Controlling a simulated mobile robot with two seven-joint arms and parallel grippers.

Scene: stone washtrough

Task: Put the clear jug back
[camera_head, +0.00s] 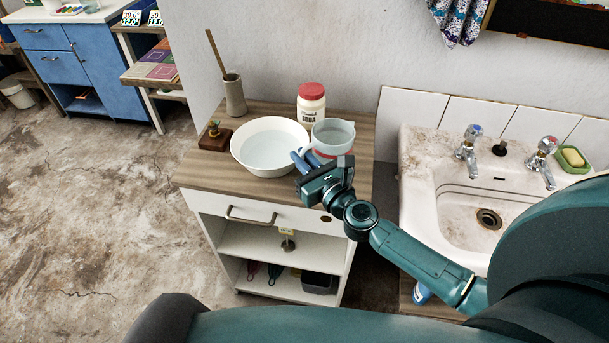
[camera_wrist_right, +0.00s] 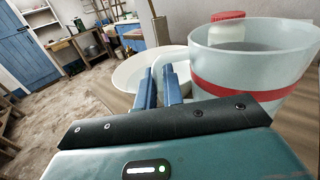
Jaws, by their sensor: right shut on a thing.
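The clear jug (camera_head: 335,133), with a red band, is at the right of the cabinet top, beside the white bowl (camera_head: 262,168). It fills the right of the right wrist view (camera_wrist_right: 232,68). My right gripper (camera_head: 300,158) is at the jug's near left side, its blue fingers (camera_wrist_right: 161,82) close together and shut on the jug. Its grip point is mostly hidden, and I cannot tell whether the jug's base touches the cabinet top. My left gripper is not in view.
A jar with a red lid (camera_head: 311,103) stands behind the jug. A grey vase (camera_head: 234,96) and a small plant block (camera_head: 214,138) stand left of the bowl. The worn sink (camera_head: 430,190) with two taps is to the right. The wooden cabinet top (camera_head: 200,175) is bare at front left.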

